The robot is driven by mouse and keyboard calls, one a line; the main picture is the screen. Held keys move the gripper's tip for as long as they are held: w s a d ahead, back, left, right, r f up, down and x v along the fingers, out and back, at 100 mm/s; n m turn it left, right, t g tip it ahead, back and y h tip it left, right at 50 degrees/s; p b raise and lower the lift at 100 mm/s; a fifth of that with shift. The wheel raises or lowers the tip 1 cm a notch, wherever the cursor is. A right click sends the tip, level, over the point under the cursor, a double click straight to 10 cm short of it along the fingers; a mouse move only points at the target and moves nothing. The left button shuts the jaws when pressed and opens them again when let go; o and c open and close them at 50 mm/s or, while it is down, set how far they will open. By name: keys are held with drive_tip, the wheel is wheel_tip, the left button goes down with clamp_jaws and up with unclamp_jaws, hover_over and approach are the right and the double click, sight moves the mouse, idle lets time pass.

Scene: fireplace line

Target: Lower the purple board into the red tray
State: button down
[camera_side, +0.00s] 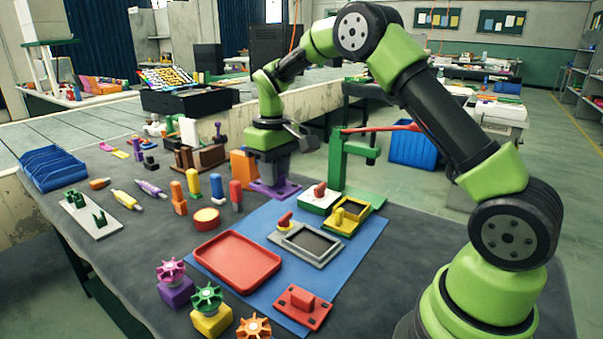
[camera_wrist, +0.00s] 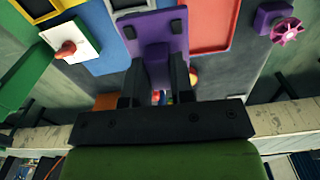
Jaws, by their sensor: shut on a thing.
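The purple board (camera_side: 276,189) hangs from my gripper (camera_side: 272,168), near the far edge of the blue mat. In the wrist view my gripper's dark fingers (camera_wrist: 157,82) are closed around the board's raised purple grip, and the flat purple board (camera_wrist: 128,25) extends beyond them. The red tray (camera_side: 238,262) is a shallow, empty rectangle with a raised rim, at the mat's near left. A corner of it shows in the wrist view (camera_wrist: 207,36), right of the board. The board is apart from the tray. Its exact height is hard to tell.
The blue mat (camera_side: 358,243) also carries a grey frame (camera_side: 308,243), a yellow frame (camera_side: 347,216), a white board with a red knob (camera_side: 320,199) and a red block plate (camera_side: 303,307). Upright coloured pegs (camera_side: 217,187) and a round yellow-red piece (camera_side: 206,219) stand left, near the tray.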

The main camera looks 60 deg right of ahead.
drive_tip(key=w+a, duration=0.5)
drive_tip(key=a, duration=0.4)
hover_over(237, 262)
wheel_tip(237, 262, down, 4)
drive_tip(key=shift+f, duration=0.55)
drive_tip(key=shift+f, duration=0.1)
drive_tip(key=shift+f, duration=2.65)
drive_tip(key=shift+f, duration=2.2)
drive_tip(key=c, duration=0.9)
unclamp_jaws()
